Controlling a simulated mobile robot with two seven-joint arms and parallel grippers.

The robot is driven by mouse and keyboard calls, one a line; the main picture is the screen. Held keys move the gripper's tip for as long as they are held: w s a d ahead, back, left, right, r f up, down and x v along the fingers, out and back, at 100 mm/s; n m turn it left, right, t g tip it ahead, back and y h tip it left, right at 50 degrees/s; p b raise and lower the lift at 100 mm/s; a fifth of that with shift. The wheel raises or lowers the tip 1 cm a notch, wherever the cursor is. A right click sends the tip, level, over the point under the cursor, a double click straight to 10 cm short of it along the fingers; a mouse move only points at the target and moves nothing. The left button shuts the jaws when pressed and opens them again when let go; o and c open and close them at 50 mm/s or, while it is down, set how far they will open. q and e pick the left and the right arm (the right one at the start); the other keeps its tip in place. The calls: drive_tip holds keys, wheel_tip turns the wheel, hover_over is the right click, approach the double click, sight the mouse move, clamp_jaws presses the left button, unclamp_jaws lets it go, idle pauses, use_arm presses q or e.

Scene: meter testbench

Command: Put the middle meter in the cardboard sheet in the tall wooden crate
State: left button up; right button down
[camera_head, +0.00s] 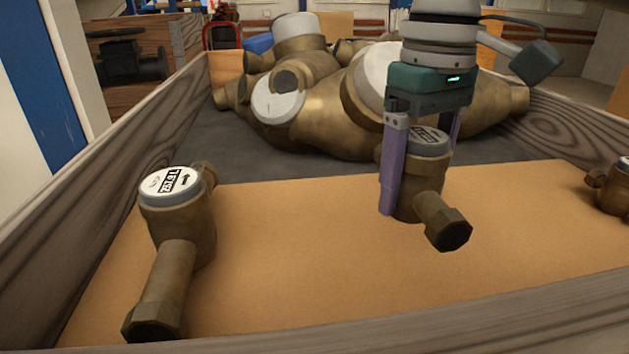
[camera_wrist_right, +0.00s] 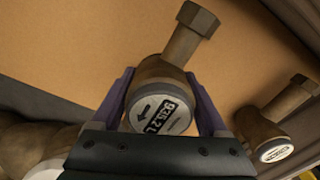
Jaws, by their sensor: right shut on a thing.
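The middle meter (camera_head: 425,190) is brass with a grey-rimmed round display and a hex-ended pipe pointing toward the front. My right gripper (camera_head: 420,205) is shut on it from above, one purple finger on each side of the body. In the right wrist view the meter (camera_wrist_right: 165,95) sits between both fingers, display facing the camera. The meter is over the tan cardboard sheet (camera_head: 300,250); I cannot tell whether it touches the sheet. The sheet lies inside a wooden crate (camera_head: 110,165); whether this is the tall crate is unclear. My left gripper is not in view.
Another meter (camera_head: 178,230) is on the sheet at left, and one (camera_head: 615,190) is cut off at right. A pile of large brass meters (camera_head: 330,95) fills the crate's far part. Another wooden crate (camera_head: 188,38) stands behind at left. The sheet between the meters is clear.

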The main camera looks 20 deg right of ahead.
sight(423, 133)
drive_tip(key=shift+w+f+b, duration=0.1)
drive_tip(key=shift+f+b, duration=0.25)
drive_tip(key=shift+f, duration=2.4)
unclamp_jaws()
drive_tip(key=shift+f, duration=0.2)
wheel_tip(423, 133, up, 12)
drive_tip(key=shift+r+p, duration=0.2)
drive_tip(key=shift+p, duration=0.45)
